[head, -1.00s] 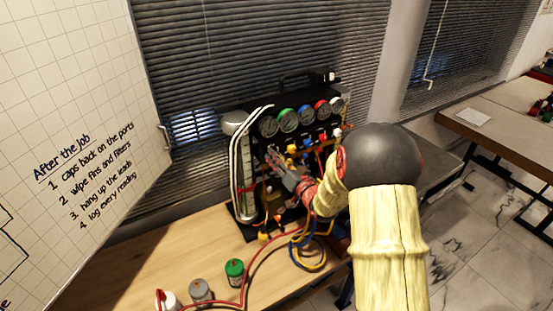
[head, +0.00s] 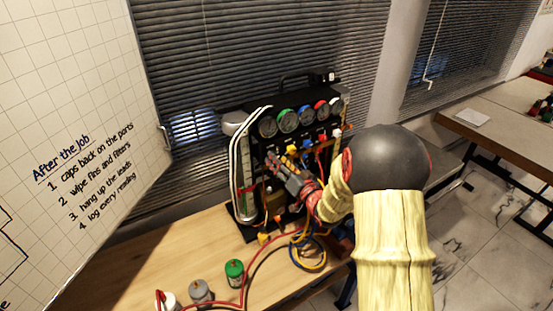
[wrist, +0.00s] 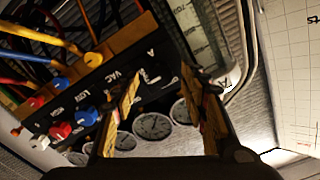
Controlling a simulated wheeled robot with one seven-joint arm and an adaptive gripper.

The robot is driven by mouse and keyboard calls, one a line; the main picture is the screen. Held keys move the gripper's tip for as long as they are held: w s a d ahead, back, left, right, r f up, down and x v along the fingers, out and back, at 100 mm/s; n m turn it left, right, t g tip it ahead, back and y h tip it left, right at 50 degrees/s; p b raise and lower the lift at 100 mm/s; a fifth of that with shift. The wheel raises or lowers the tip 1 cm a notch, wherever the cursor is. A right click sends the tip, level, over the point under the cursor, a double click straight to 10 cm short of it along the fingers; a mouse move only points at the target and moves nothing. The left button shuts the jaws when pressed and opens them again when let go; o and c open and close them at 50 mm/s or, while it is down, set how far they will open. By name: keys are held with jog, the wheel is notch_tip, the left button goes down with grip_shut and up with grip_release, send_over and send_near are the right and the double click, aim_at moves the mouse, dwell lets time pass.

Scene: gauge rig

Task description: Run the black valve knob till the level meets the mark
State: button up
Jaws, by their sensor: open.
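The gauge rig (head: 300,125) is a black panel with a row of round gauges on the bench. The clear level cylinder (head: 246,180) stands upright at its left; a part with scale marks shows in the wrist view (wrist: 195,32). The level and the mark are too small to read. My gripper (head: 273,158) is in front of the panel, just right of the cylinder. In the wrist view its fingers (wrist: 160,82) are apart. A dark shape, perhaps the black valve knob (wrist: 152,88), shows between them beside the lettering; I cannot tell whether they touch it.
Yellow, blue and red knobs (wrist: 62,83) and hoses crowd the panel's other side. A green-topped can (head: 234,272) and a grey one (head: 200,290) stand on the bench (head: 180,262). A whiteboard (head: 70,110) is at left.

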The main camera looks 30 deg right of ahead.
jog(key=s, duration=1)
jog(key=shift+d, duration=0.15)
dwell(0.6)
jog(key=s+d+f+g+h, duration=0.2)
jog(key=d+f+g, duration=0.1)
jog(key=f, duration=0.3)
jog(key=s+d+f+g+h, duration=0.1)
jog(key=s+d+f+g, duration=0.15)
jog(key=f, duration=0.35)
jog(key=s+f+g+h+b, duration=0.1)
jog(key=s+f+g+b, duration=0.15)
jog(key=s+g, duration=0.55)
jog(key=s+a+r+n+y+b, duration=0.1)
jog(key=s+a+r+b, duration=0.2)
jog(key=a, duration=0.5)
jog(key=s+a+r+n+y+b, duration=0.1)
jog(key=s+a+r+n+b, duration=0.1)
jog(key=s+a, duration=0.4)
jog(key=s+a+r+n+t+y+b, duration=0.1)
jog(key=s+a+r+b, duration=0.4)
jog(key=a, duration=0.6)
jog(key=shift+a+n+b, duration=0.25)
jog(key=shift+n+b, duration=0.2)
jog(key=shift+n, duration=0.15)
